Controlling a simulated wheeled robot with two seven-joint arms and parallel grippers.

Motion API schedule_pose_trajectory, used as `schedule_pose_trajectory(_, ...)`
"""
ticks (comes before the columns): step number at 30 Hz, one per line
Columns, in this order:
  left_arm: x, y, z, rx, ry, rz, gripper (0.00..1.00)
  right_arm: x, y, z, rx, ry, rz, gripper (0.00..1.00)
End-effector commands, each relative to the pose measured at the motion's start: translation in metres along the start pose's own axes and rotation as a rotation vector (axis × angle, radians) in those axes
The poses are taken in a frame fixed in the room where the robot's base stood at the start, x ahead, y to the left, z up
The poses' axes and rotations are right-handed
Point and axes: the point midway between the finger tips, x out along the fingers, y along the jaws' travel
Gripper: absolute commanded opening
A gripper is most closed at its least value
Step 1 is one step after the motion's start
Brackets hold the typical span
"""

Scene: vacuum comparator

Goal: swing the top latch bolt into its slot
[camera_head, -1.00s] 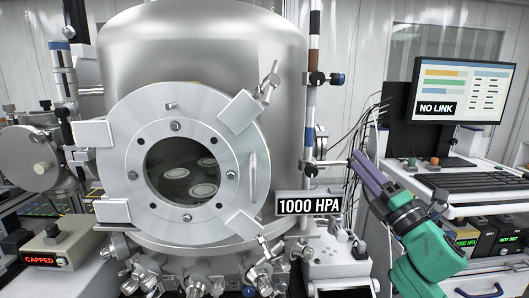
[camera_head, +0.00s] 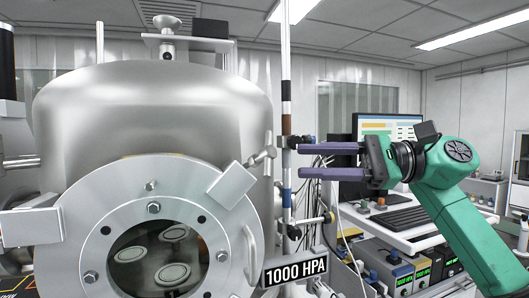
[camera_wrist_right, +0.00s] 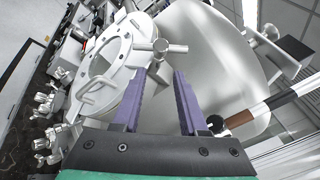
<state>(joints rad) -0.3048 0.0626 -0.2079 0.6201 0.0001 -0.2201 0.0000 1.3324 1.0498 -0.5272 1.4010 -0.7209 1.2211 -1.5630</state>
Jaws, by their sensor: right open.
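The top latch bolt (camera_head: 262,158) is a metal rod with a cross handle. It stands out at the upper right of the chamber door (camera_head: 95,222), beside a pale latch block (camera_head: 231,185). Its handle also shows in the right wrist view (camera_wrist_right: 168,47), beyond the fingertips. Whether the rod lies in its slot I cannot tell. My right gripper (camera_head: 301,160) is open and empty, its purple fingers pointing left toward the bolt, at about its height. In the wrist view the open gripper (camera_wrist_right: 157,78) has a clear gap, apart from the bolt. My left gripper is not in view.
A vertical striped pole (camera_head: 287,120) stands just right of the bolt, close to my right fingertips. A "1000 HPA" sign (camera_head: 295,269) hangs below. The door handle (camera_head: 250,257) sticks out lower down. A monitor and keyboard (camera_head: 402,219) are behind my right arm.

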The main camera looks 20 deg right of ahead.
Motion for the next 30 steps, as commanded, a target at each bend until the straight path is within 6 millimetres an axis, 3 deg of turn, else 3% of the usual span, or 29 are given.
schedule_pose_trajectory(4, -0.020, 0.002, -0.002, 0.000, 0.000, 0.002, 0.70, 0.041, -0.003, 0.005, 0.001, -0.004, 0.005, 0.42)
schedule_pose_trajectory(9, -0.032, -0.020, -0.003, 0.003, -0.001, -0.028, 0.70, 0.069, -0.002, 0.003, 0.001, -0.003, 0.002, 0.42)
schedule_pose_trajectory(13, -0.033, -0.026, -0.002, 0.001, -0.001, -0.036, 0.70, 0.076, 0.000, 0.001, 0.001, -0.002, 0.001, 0.42)
schedule_pose_trajectory(18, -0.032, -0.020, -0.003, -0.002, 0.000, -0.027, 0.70, 0.076, 0.001, 0.001, 0.001, -0.002, 0.001, 0.42)
schedule_pose_trajectory(19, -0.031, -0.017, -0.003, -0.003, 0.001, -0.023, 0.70, 0.076, 0.001, 0.001, 0.001, -0.002, 0.001, 0.38)
schedule_pose_trajectory(22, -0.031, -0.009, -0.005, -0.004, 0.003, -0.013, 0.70, 0.076, 0.000, 0.001, 0.001, -0.003, 0.001, 0.00)
schedule_pose_trajectory(30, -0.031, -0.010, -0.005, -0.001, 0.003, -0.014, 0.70, 0.076, 0.000, 0.001, 0.001, -0.003, 0.001, 0.00)
